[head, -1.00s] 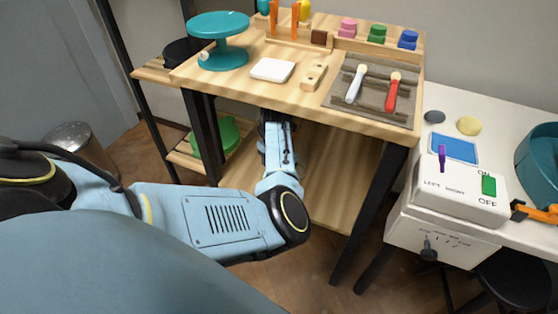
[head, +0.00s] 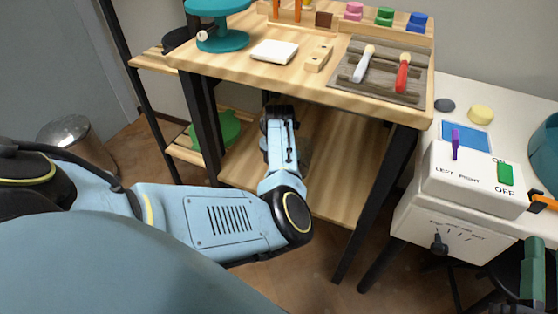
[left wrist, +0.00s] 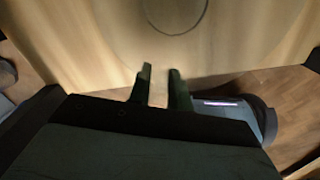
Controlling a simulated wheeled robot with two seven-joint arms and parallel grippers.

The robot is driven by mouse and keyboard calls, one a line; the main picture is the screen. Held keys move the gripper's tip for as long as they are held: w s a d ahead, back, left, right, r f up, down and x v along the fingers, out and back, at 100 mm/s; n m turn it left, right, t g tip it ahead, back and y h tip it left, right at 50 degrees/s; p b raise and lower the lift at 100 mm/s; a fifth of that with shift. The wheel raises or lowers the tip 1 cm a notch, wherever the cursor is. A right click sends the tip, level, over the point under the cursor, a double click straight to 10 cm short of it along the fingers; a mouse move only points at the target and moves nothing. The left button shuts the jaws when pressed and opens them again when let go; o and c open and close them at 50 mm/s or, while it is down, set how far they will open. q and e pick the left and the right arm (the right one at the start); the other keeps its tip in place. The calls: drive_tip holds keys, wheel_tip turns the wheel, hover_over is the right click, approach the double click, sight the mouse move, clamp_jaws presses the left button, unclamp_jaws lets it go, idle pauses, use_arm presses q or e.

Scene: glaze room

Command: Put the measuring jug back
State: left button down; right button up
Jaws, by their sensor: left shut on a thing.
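My left arm reaches under the wooden bench top in the head view, and its gripper is hidden there behind my wrist. In the left wrist view my left gripper (left wrist: 164,84) has its two dark fingers close together with a narrow gap. Just past the fingertips are faint round outlines over pale wood, which look like a see-through measuring jug (left wrist: 182,48). Its sides and handle are not clear. A dark green upright piece (head: 534,270) at the lower right of the head view may be part of my right gripper; its jaws cannot be made out.
The bench top (head: 285,84) holds a teal turntable (head: 222,40), a white block (head: 274,51) and a tool tray (head: 345,88). Below is a wooden lower shelf (head: 335,175). Bench legs stand close to my left arm. A white control box (head: 470,182) stands right.

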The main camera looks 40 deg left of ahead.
drive_tip(key=shift+s+r+t, duration=0.1)
drive_tip(key=shift+r+t, duration=0.2)
drive_tip(key=shift+r, duration=0.1)
use_arm(q)
drive_tip(key=shift+f, duration=0.2)
drive_tip(key=c, duration=1.3)
unclamp_jaws()
use_arm(e)
drive_tip(key=shift+r, duration=0.1)
use_arm(q)
drive_tip(key=shift+r, duration=0.1)
